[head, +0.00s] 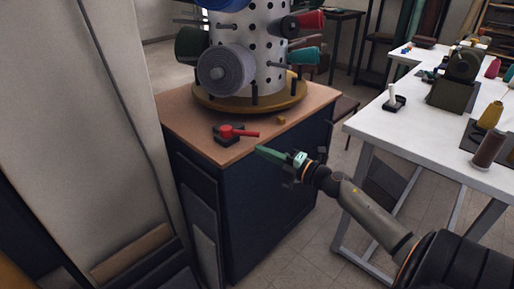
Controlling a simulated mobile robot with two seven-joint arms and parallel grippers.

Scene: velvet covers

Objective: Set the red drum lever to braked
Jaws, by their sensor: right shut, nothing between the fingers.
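The red drum lever (240,132) sits on a small dark base (226,138) on the wooden top of a dark cabinet, in front of the drum. Its red handle points to the right in the head view. The white perforated drum (262,55) stands on a round yellow-brown base (250,104). My right gripper (262,151) has green fingers and is shut and empty. It is just in front of the cabinet's front edge, below and to the right of the lever handle, apart from it. My left gripper is not in view.
The drum carries several spools, with a grey one (227,72) facing me. A pale wall panel (75,110) stands close at the left. A white table (425,125) with spools is at the right.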

